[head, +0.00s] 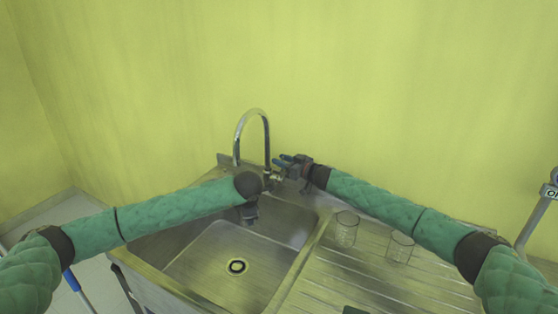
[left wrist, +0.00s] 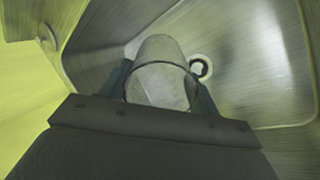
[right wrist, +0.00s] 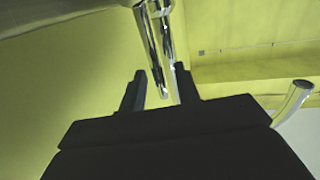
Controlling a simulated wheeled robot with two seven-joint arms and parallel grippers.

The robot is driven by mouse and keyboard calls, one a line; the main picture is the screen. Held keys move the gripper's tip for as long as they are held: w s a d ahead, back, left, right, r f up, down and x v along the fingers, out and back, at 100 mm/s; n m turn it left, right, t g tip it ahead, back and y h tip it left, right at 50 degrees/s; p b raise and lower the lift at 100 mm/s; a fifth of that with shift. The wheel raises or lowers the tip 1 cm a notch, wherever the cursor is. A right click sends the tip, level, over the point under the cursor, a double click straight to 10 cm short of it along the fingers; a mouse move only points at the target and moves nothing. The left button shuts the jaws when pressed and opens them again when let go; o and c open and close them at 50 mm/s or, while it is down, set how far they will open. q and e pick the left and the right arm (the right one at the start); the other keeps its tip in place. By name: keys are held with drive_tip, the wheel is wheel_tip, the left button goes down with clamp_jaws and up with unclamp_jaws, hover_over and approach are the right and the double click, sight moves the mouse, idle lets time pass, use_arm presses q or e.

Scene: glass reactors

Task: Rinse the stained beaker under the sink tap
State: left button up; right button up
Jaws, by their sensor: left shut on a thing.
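A cloudy grey glass beaker (left wrist: 160,85) is held between the fingers of my left gripper (left wrist: 162,92), which is shut on it. In the head view my left gripper (head: 250,212) is over the sink basin (head: 205,262), below the tap spout, and I cannot make out the beaker there. The chrome tap (head: 238,135) arches up behind the basin. My right gripper (head: 284,163) is at the tap's base. In the right wrist view its fingers (right wrist: 158,88) are apart, with a chrome tap part (right wrist: 160,45) showing between and beyond them; I cannot tell whether they touch it.
Two clear glass beakers (head: 346,229) (head: 400,246) stand on the ribbed drainboard (head: 335,268) right of the basin, near my right arm. The basin floor is clear around the drain (head: 237,267). A yellow-green wall (head: 390,90) stands close behind the tap.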

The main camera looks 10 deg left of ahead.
drive_tip(key=shift+x, duration=0.85)
clamp_jaws()
drive_tip(key=shift+s+a+n, duration=0.2)
drive_tip(key=shift+s+n, duration=0.4)
drive_tip(key=shift+n, duration=0.2)
unclamp_jaws()
drive_tip(key=shift+d, duration=0.15)
